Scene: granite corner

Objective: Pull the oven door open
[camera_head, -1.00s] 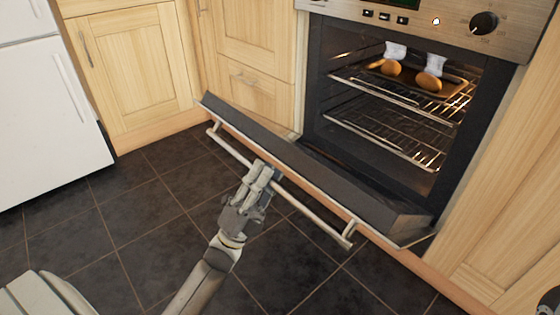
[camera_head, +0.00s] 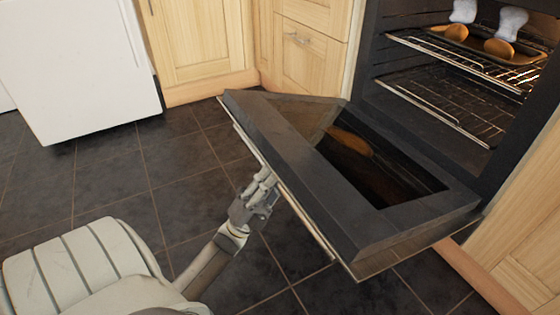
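The oven door (camera_head: 300,165) is hinged at its lower edge and stands well open, its inner face tilted up and out from the oven (camera_head: 450,105). Its dark glass shows a reflection of a roll. The fingertips are partly hidden. My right gripper is not in view.
Inside the oven are wire racks (camera_head: 450,100) and a tray (camera_head: 480,50) with brown rolls and white items. Wooden cabinets (camera_head: 205,45) and a white appliance (camera_head: 80,65) stand to the left. Dark tiled floor (camera_head: 130,180) is clear left of the door.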

